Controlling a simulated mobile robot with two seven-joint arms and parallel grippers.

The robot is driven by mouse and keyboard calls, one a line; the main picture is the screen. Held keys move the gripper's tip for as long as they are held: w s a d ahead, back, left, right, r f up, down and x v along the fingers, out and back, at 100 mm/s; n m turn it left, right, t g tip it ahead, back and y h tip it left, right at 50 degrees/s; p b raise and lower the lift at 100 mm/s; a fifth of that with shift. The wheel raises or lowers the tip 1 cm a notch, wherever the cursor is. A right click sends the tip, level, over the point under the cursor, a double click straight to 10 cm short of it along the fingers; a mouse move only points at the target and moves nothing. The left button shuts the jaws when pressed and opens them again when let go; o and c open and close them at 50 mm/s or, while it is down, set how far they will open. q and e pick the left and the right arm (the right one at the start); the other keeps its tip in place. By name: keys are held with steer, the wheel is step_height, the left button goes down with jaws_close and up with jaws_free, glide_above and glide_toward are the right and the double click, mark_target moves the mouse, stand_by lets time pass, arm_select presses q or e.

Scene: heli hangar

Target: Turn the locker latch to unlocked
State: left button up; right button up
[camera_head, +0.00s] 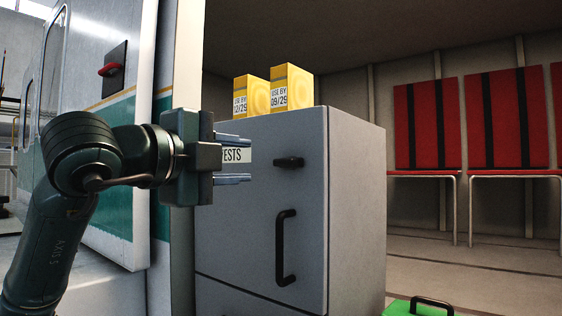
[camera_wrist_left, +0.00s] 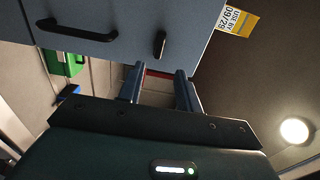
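The grey locker (camera_head: 345,200) stands in the middle of the head view, with a label ending in "ESTS" partly hidden by my gripper. Its small black latch (camera_head: 289,162) sits on the upper front, lying roughly horizontal, above a black vertical handle (camera_head: 285,248). My left gripper (camera_head: 245,160) is open and empty, left of the latch in the head view and apart from it. In the left wrist view the latch (camera_wrist_left: 160,44) shows beyond the open fingers (camera_wrist_left: 158,88), with the handle (camera_wrist_left: 75,31) to its left. My right gripper is not in view.
Two yellow boxes (camera_head: 291,88) stand on top of the locker. A green case (camera_head: 417,307) is on the floor at its lower right. Red seats (camera_head: 427,125) line the back wall. An open door panel with a red handle (camera_head: 108,69) is behind my left arm.

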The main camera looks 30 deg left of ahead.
mark_target(281, 163)
arm_select(q)
steer(key=w, duration=0.3)
steer(key=w+p, duration=0.1)
steer(key=w, duration=0.3)
steer(key=w+d+p, duration=0.1)
steer(key=w, duration=0.2)
steer(key=shift+w+f, duration=0.1)
steer(key=shift+w, duration=0.05)
jaws_close()
